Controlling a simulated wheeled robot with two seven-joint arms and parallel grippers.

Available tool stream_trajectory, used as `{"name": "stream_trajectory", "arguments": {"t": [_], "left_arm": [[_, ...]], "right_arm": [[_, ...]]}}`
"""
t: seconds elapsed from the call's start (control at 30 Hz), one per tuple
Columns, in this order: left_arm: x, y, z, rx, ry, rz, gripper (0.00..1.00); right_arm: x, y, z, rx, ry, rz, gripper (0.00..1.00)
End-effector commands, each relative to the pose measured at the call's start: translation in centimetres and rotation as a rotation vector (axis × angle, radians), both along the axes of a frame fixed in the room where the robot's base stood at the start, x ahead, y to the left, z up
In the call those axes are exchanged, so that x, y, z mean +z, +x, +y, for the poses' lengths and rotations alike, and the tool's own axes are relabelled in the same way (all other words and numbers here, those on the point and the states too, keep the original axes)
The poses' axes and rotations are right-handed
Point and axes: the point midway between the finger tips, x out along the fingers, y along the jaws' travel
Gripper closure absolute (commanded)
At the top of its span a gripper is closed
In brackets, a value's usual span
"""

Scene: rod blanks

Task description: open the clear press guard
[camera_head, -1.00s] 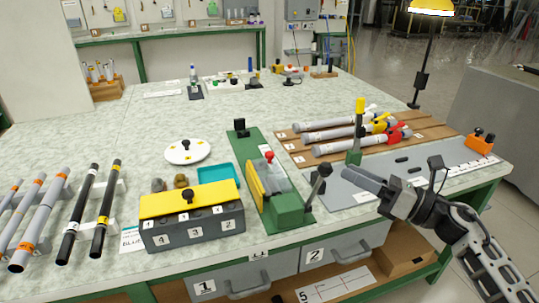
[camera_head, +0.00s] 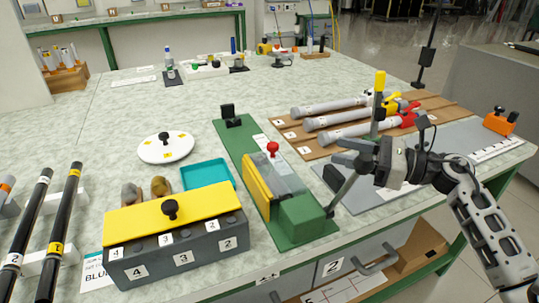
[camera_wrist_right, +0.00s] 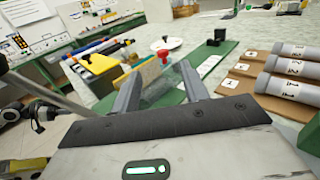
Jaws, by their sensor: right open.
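The press stands on a green base (camera_head: 235,135) in the middle of the table, with a yellow plate (camera_head: 257,186) on its left side and a green block (camera_head: 303,218) at its front. Its clear guard (camera_head: 287,176) appears down, with a red knob (camera_head: 272,149) on top. My right gripper (camera_head: 338,152) is open and empty to the right of the guard, pointing left. In the right wrist view the clear guard (camera_wrist_right: 160,88) and red knob (camera_wrist_right: 162,56) appear beyond and between the open fingers (camera_wrist_right: 160,95). My left gripper is not in view.
A yellow-lidded box (camera_head: 170,210) and teal tray (camera_head: 208,172) lie left.

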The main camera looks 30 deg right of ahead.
Motion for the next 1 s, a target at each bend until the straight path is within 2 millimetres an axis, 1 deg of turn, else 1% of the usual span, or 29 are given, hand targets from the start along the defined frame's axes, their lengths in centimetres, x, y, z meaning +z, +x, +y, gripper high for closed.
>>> {"name": "stream_trajectory", "arguments": {"t": [0.03, 0.13, 0.27, 0.37, 0.47, 0.73, 0.9, 1.0], "left_arm": [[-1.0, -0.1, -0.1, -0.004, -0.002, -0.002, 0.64], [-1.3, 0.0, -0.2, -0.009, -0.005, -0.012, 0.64], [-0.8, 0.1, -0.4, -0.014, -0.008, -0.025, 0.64], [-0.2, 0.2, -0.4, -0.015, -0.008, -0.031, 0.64], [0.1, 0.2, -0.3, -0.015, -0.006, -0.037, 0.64], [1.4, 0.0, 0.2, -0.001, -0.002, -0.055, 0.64], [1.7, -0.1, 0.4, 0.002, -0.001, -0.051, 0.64], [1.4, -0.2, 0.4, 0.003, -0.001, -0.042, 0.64]], "right_arm": [[-1.3, 0.0, 0.0, 0.0, 0.0, 0.0, 0.55], [-2.2, 0.0, 0.0, 0.0, 0.001, 0.001, 0.55], [-2.4, 0.3, 0.3, 0.001, 0.001, 0.0, 0.55], [-2.2, 1.1, 1.0, 0.0, 0.003, -0.002, 0.55], [-2.0, 2.4, 2.2, 0.001, 0.002, -0.002, 0.55], [-2.0, 6.9, 6.1, 0.001, 0.005, -0.002, 0.55], [-2.0, 9.4, 8.4, 0.001, 0.006, -0.002, 0.55], [-2.1, 10.5, 9.4, 0.0, 0.005, -0.001, 0.55]]}}
